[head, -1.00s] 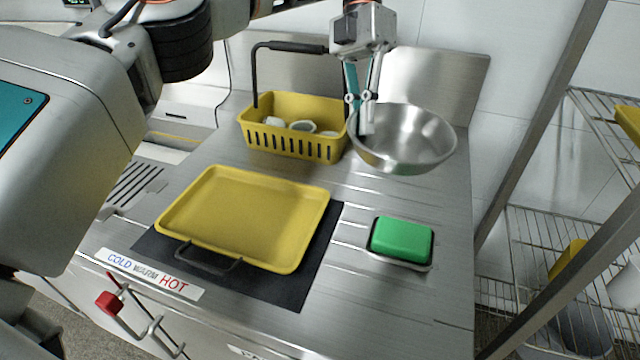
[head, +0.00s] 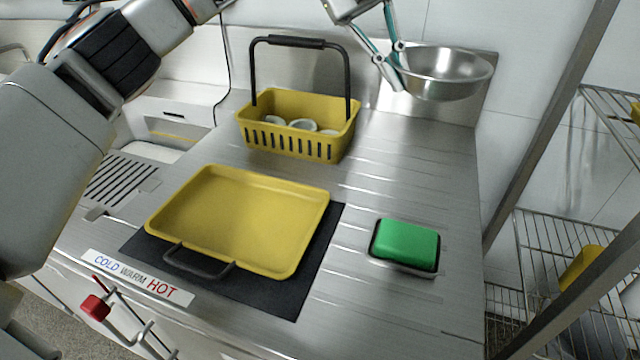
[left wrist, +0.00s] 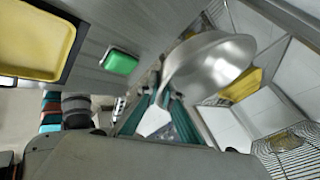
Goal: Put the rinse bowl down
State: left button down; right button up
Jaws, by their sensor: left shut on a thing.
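The rinse bowl (head: 446,76) is a shiny steel bowl at the back right of the steel counter in the head view. My left gripper (head: 397,82) is shut on its left rim and holds it raised in front of the backsplash. The bowl looks roughly level, with its open side up. It also shows in the left wrist view (left wrist: 208,68), beyond the gripper's fingers (left wrist: 160,112). My right gripper is in neither view.
A yellow basket (head: 300,145) with white pieces and a raised black handle stands left of the bowl. A yellow tray (head: 235,220) lies on a black mat (head: 285,295). A green sponge (head: 407,242) sits in a holder. The counter's back right is clear.

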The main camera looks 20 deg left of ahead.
pick_arm(q)
jog(key=shift+w+r+n+t, duration=0.2)
jog(key=shift+w+n+t, duration=0.15)
jog(key=shift+n, duration=0.15)
jog(key=shift+d+f, duration=0.1)
jog(key=shift+f, duration=0.2)
notch_tip(320, 180, down, 20)
jog(key=b, duration=0.4)
jog(key=shift+r, duration=0.4)
jog(key=c, duration=2.2)
grip_release()
